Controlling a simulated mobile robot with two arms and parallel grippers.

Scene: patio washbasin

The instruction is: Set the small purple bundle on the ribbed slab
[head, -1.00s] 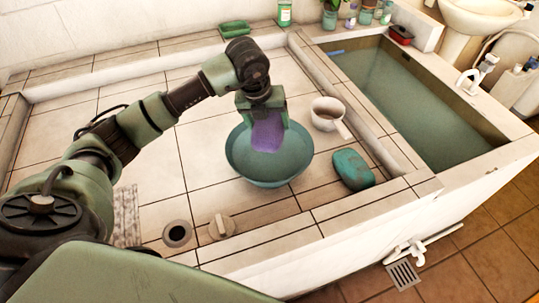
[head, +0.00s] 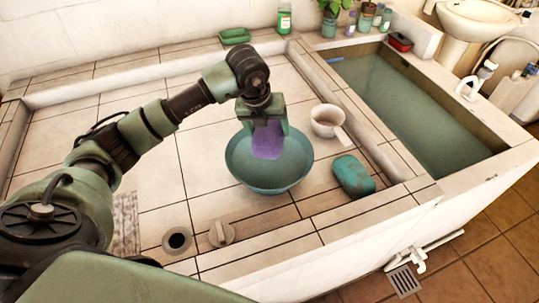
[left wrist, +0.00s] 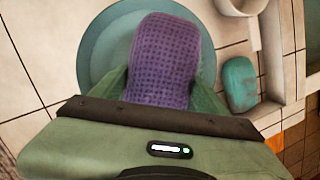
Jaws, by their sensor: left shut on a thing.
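The small purple bundle (head: 268,141) is a waffle-textured folded cloth. My left gripper (head: 263,128) is shut on it, and it hangs over the teal bowl (head: 243,177). In the left wrist view the bundle (left wrist: 162,60) sits between the fingers with the bowl (left wrist: 97,45) behind it. I cannot tell whether its lower end touches the bowl. A pale ribbed slab (head: 126,222) lies at the left on the tiles, partly hidden by my left arm. My right gripper is not in view.
A white handled pot (head: 324,114) and a teal soap-like block (head: 353,175) are right of the bowl. A round drain hole (head: 177,240) and beige knob (head: 221,232) lie between slab and bowl. A water-filled basin (head: 410,105) is at right. Tiles behind the bowl are clear.

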